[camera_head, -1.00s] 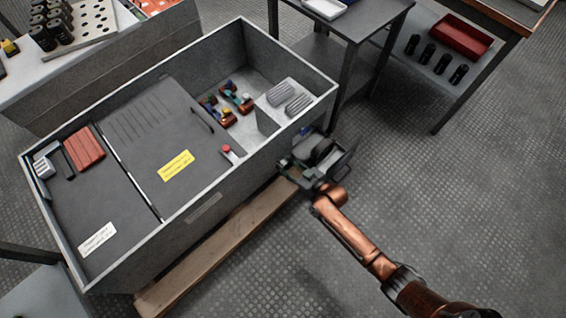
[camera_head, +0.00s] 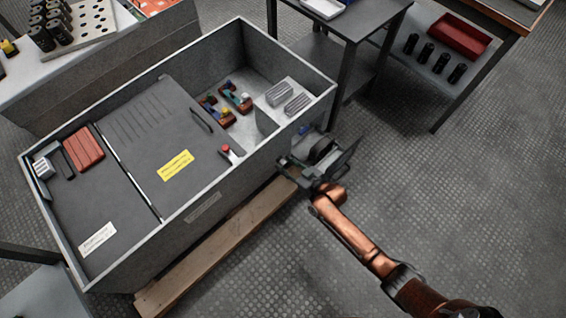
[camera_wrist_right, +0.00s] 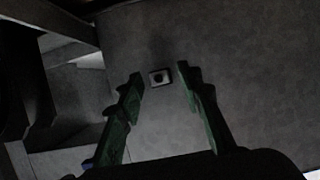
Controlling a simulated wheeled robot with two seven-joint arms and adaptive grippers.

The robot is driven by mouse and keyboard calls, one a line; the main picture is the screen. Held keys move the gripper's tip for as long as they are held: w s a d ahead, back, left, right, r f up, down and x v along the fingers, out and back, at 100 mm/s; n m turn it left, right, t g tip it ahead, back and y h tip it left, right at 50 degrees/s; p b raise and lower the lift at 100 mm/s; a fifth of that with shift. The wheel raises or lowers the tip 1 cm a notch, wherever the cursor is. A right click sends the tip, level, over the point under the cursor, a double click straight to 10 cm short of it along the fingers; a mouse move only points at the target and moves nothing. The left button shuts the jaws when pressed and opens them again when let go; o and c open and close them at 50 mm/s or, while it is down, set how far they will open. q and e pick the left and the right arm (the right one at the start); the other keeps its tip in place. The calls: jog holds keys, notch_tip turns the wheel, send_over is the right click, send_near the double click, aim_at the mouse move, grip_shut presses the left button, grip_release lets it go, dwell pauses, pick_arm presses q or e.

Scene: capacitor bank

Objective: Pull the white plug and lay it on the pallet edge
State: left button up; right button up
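The grey cabinet (camera_head: 150,245) stands on a wooden pallet, whose pale edge (camera_head: 215,252) runs along its near side. My right gripper (camera_head: 302,162) is low beside the cabinet's right corner, above the pallet's end. In the wrist view its two green fingers (camera_wrist_right: 160,108) are apart with nothing between them. Beyond the fingertips, a small pale square fitting with a dark round centre (camera_wrist_right: 160,78) sits on a grey wall. I cannot tell whether it is the white plug or a socket. No white plug shows clearly in the head view. My left gripper is out of view.
A dark table (camera_head: 352,22) stands close behind the cabinet's right corner. A shelf at the upper right holds a red tray (camera_head: 461,36) and several black cylinders. The floor on the right is clear. In the wrist view, a dark post stands at the left.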

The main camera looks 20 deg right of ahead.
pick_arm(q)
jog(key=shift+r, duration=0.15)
pick_arm(e)
jog(key=shift+c, duration=0.3)
grip_shut()
dwell(0.5)
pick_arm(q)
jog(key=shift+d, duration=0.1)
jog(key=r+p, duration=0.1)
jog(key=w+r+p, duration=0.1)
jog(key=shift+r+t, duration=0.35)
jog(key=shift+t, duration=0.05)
pick_arm(e)
jog(key=s, duration=0.2)
jog(key=s+d, duration=0.2)
jog(key=s, duration=0.1)
jog(key=shift+s, duration=0.3)
dwell(0.6)
